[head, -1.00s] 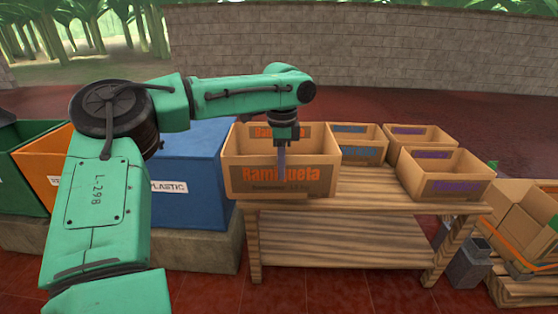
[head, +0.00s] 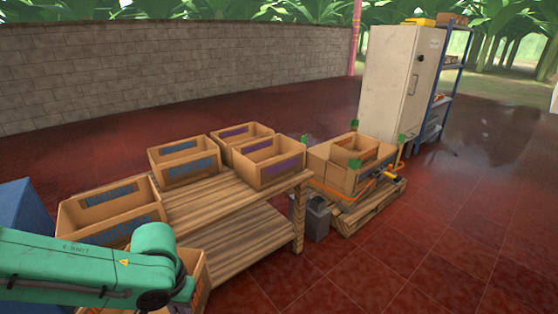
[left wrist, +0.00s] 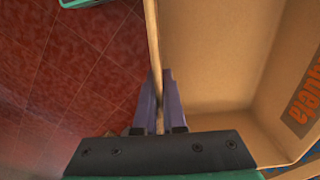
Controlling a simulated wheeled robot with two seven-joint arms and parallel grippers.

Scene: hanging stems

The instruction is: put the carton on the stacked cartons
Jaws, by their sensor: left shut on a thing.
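The carton with orange lettering (left wrist: 215,60) fills the right of the left wrist view, open and seen from above. My left gripper (left wrist: 160,105) is shut on its thin wall, one finger on each side. In the head view only part of this carton (head: 201,283) shows at the lower left. My left arm covers the rest and the gripper. The stacked cartons (head: 328,172) stand on a wooden pallet (head: 372,208) right of the table, with green corner pieces, an orange strap and an open carton (head: 352,152) on top. My right gripper is not in view.
The wooden table (head: 215,200) bears two blue-lettered cartons (head: 116,212) and two purple-lettered cartons (head: 270,165). A grey container (head: 317,218) stands between table and pallet. A pale cabinet (head: 395,85) and blue shelf (head: 448,85) stand behind. The red floor at right is clear.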

